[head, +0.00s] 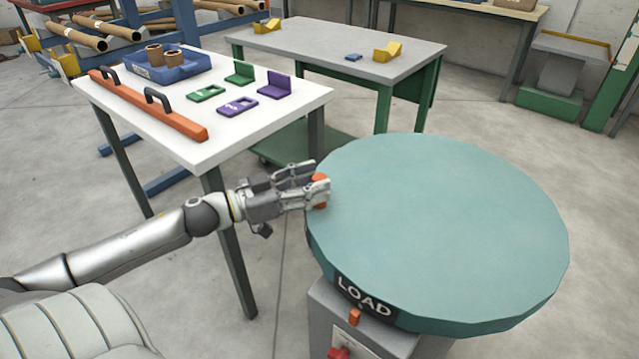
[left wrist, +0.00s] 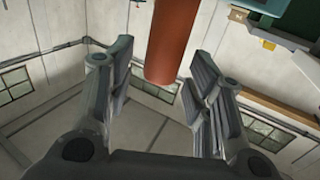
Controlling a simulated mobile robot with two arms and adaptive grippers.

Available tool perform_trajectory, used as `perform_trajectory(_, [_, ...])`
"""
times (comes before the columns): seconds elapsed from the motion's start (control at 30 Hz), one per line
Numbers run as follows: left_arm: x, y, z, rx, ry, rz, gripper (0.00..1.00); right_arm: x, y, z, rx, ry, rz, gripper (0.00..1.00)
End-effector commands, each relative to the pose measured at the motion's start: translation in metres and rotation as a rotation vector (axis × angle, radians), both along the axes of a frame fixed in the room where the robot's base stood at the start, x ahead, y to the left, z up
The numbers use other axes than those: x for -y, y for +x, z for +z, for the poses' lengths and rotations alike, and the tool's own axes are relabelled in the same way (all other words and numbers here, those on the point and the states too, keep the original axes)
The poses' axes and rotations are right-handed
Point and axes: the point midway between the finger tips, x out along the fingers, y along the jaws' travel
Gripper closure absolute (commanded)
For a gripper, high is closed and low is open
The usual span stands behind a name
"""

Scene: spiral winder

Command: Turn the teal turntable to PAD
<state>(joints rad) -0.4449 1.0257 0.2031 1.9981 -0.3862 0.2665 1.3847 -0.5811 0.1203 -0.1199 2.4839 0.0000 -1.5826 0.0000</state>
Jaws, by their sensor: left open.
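The teal turntable (head: 450,225) is a large round disc on a grey stand at the right of the head view. A black label reading LOAD (head: 364,297) is on its near rim, above an orange pointer (head: 355,317) on the stand. No PAD label shows. An orange-red peg (head: 321,190) stands at the turntable's left edge. My left gripper (head: 315,187) is at this peg, its fingers around it. In the left wrist view the peg (left wrist: 172,45) is between the open fingers (left wrist: 168,85), with gaps on both sides. My right gripper is not in view.
A white table (head: 260,110) stands left of the turntable, with an orange handled bar (head: 150,105), a blue tray (head: 165,70) and green and purple brackets. A grey table (head: 340,45) is behind. A red knob (head: 340,353) is on the stand.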

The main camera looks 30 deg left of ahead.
Motion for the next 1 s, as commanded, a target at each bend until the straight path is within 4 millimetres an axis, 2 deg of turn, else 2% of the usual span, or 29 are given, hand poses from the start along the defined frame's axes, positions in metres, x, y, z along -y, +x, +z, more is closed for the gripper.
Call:
perform_trajectory(0.23, [0.008,0.015,0.0,0.001,0.002,0.0,0.52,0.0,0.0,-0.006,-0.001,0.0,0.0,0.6])
perform_trajectory(0.63, [0.01,0.018,0.0,-0.001,0.001,0.001,0.52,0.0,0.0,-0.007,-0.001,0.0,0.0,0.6])
perform_trajectory(1.0, [0.01,0.018,0.0,-0.001,0.001,0.001,0.98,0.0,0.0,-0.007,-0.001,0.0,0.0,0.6])
